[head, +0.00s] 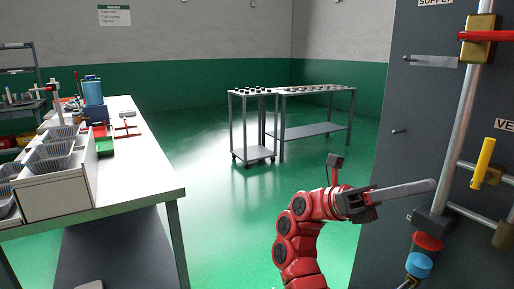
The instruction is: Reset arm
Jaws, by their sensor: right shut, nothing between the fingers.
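My right arm, red with dark joints, comes up from the bottom of the head view. Its gripper (402,192) points to the right, with its long grey fingers together and nothing held. The fingertips appear in front of the dark panel (385,235), close to the vertical pipe in the picture; I cannot tell whether they touch anything. My left gripper is not in view. Foil trays (55,150) sit in and on a white bin unit on the table at the left.
The panel carries pipes, a red-handled valve (480,38), a yellow lever (484,160) and a blue knob (419,264) near the gripper. A white-topped table (135,178) stands left. Two grey carts (253,153) stand at the back. The green floor between is clear.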

